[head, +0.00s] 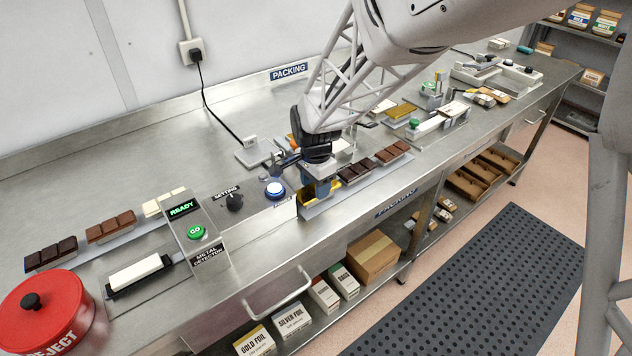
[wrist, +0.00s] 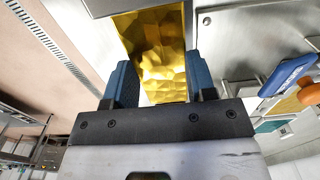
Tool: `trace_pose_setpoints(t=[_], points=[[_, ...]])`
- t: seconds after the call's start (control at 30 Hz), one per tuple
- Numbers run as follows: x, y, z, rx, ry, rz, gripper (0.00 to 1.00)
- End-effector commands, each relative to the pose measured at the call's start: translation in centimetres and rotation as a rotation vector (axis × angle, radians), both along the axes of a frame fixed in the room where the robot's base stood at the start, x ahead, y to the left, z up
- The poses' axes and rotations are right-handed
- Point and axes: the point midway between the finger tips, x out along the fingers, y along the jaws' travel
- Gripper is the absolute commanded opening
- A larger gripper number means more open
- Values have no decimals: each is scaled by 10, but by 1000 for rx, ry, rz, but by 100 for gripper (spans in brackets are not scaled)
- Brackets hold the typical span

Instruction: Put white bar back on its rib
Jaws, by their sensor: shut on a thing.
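My gripper (head: 320,188) is low over the strip just right of the metal detector. It is shut on a gold-foil-covered block (head: 308,203). In the wrist view the crinkled gold block (wrist: 158,60) lies between the blue fingers of my gripper (wrist: 162,82). Whether the block rests on the strip cannot be told. Pale white pieces (head: 163,203) lie on the strip at the left, beside milk-brown and dark bars. A longer white bar (head: 136,271) lies in a black holder at the front left. I cannot make out a separate rib for the white bar.
The metal detector (head: 196,232) shows READY, with a green GO button and a blue button (head: 275,189) near my gripper. Dark (head: 355,170) and brown (head: 393,152) bars lie right of my gripper. A red reject bin (head: 48,318) stands at the front left.

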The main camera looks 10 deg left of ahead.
Motion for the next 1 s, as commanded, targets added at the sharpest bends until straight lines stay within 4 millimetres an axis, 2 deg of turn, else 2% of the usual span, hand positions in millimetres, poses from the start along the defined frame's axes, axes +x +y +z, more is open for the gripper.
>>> trace_pose_setpoints(t=[0.33, 0.37, 0.53, 1.0], points=[[0, 0, 0, 0, 0, 0, 24], [0, 0, 0, 0, 0, 0, 54], [0, 0, 0, 0, 0, 0, 80], [0, 0, 7, 0, -1, 0, 81]])
